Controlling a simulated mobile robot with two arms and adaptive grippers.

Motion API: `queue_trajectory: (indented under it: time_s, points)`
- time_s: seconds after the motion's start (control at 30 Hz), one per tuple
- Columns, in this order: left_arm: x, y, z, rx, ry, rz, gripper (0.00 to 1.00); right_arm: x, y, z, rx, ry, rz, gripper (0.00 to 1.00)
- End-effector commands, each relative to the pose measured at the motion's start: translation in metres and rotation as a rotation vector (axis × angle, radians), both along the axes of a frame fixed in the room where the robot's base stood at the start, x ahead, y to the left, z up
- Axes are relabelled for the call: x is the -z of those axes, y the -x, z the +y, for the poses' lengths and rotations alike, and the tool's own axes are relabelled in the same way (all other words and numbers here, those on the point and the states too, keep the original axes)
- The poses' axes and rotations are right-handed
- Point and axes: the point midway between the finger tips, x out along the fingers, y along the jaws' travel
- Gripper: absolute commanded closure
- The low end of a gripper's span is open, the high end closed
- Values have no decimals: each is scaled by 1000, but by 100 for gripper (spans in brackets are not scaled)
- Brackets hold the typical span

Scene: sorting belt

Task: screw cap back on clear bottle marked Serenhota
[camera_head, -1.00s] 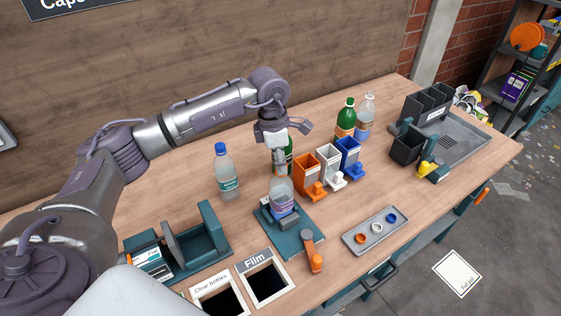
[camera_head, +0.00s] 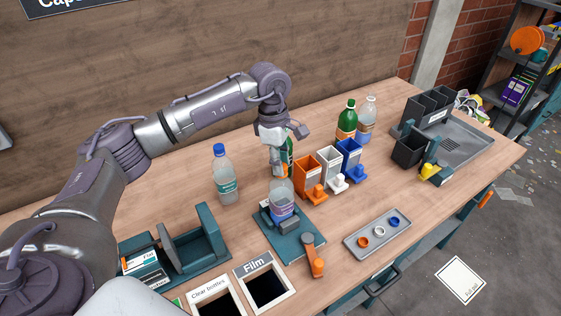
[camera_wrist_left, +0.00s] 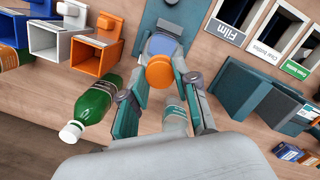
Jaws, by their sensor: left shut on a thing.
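A clear bottle (camera_head: 282,196) with a bluish label stands upright in the fixture on a teal base plate (camera_head: 292,245). Its label is too small to read. My left gripper (camera_head: 280,170) is over the bottle's mouth, pointing down. In the left wrist view, its fingers (camera_wrist_left: 160,88) are shut on an orange cap (camera_wrist_left: 159,73). The bottle, with blue showing (camera_wrist_left: 163,45), lies beyond the cap there. Whether the cap touches the bottle neck cannot be told. My right gripper is not in view.
A blue-capped bottle (camera_head: 225,178) stands left of the fixture. A green bottle (camera_head: 289,152) is partly behind my gripper. Orange (camera_head: 307,178), white (camera_head: 330,165) and blue (camera_head: 349,157) bins stand close on the right. A grey tray (camera_head: 352,250) holds small coloured rings or caps.

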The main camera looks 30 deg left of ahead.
Motion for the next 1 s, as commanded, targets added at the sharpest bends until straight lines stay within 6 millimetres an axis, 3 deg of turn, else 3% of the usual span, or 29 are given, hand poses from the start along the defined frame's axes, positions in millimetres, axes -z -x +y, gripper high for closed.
queue_trajectory:
  time_s: [0.4,0.83,1.0]
  points:
    - [3,0,-1,400,2,2,100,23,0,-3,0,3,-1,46]
    - [2,1,-1,466,2,4,100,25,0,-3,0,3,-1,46]
    - [4,1,-1,658,2,3,100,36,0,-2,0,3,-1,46]
